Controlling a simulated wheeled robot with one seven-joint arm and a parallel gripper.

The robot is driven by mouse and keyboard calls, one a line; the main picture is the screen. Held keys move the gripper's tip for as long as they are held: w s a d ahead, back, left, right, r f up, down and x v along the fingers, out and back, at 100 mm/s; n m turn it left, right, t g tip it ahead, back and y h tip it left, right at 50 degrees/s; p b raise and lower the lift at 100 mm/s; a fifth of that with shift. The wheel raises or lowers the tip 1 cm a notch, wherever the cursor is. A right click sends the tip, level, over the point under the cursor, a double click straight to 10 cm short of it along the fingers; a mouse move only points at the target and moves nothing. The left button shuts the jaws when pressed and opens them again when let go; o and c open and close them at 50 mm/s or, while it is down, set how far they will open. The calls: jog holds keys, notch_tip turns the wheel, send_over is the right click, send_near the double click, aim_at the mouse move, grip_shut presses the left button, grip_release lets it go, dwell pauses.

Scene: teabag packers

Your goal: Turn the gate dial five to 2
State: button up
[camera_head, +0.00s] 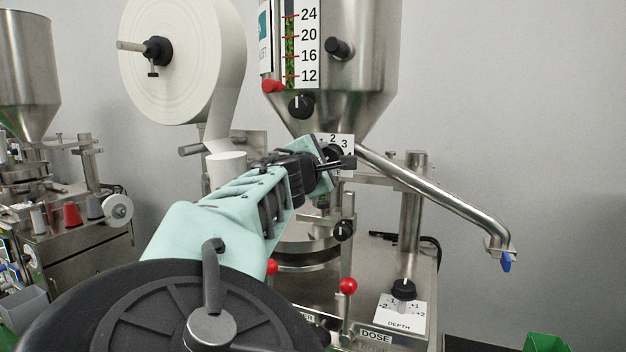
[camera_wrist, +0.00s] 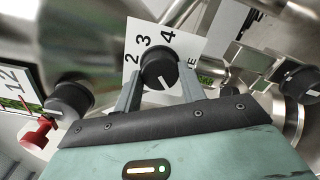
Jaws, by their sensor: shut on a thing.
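The gate dial is a black knob (camera_wrist: 160,68) on a white plate (camera_wrist: 188,48) with the numbers 2, 3 and 4 showing in the wrist view. A white mark sits on the knob's side nearest my gripper, away from the 2. The number it points to cannot be read. My gripper (camera_wrist: 160,88) has one finger on each side of the knob and is shut on it. In the head view the plate (camera_head: 335,140) sits below the hopper, and my gripper (camera_head: 332,160) covers much of it and the knob.
A black knob and a red knob (camera_head: 273,86) sit by the level gauge (camera_head: 302,45), above left of the plate. A slanted metal pipe (camera_head: 435,195) runs to the right. The depth dial (camera_head: 403,290) and a red-balled lever (camera_head: 348,286) stand below.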

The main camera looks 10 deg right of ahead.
jog(key=m+b, duration=0.1)
jog(key=b, duration=0.1)
jog(key=m+b, duration=0.4)
jog(key=shift+f+b, duration=0.3)
jog(key=shift+b, duration=0.1)
jog(key=m+b, duration=0.3)
jog(key=shift+r, duration=0.3)
jog(key=o, duration=1)
jog(key=shift+c, duration=0.2)
